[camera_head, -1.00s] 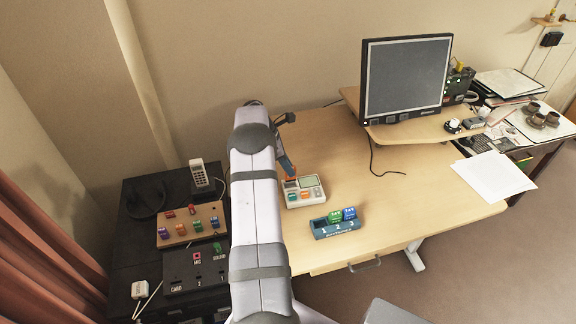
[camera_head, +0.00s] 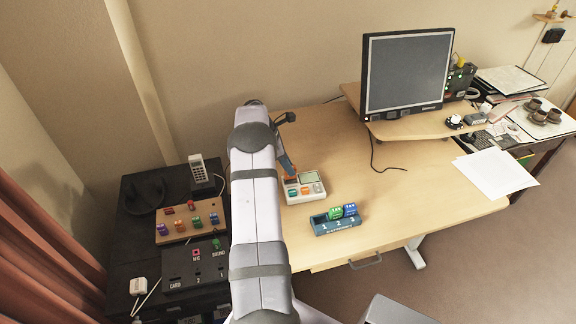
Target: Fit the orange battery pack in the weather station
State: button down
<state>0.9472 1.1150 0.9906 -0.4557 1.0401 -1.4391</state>
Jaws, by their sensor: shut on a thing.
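The weather station (camera_head: 313,178), a small pale unit with a grey screen and coloured buttons, lies on the desk just right of my arm. My gripper (camera_head: 290,174) is low at its upper left part, beside the screen. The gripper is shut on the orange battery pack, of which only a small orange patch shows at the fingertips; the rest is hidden. I cannot tell whether the pack sits inside the station or just above it. The blue-grey battery holder (camera_head: 338,227), numbered 1, 2, 3, stands in front, with a green pack (camera_head: 336,213) and a blue pack (camera_head: 350,210) in it.
A monitor (camera_head: 407,72) stands on a raised shelf at the back right, with a cable hanging onto the desk (camera_head: 415,185). Papers (camera_head: 494,175) lie at the right. A dark cabinet at the left bears a panel with coloured knobs (camera_head: 190,222) and a phone (camera_head: 198,170). The middle of the desk is clear.

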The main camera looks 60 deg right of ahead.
aim_at(294, 167)
jog(key=shift+f+b, duration=0.7)
jog(key=shift+f, duration=0.8)
dwell(0.3)
jog(key=c, duration=1.3)
grip_release()
jog(key=shift+r, duration=0.1)
jog(key=shift+r+p, duration=2.65)
jog(key=shift+r, duration=0.8)
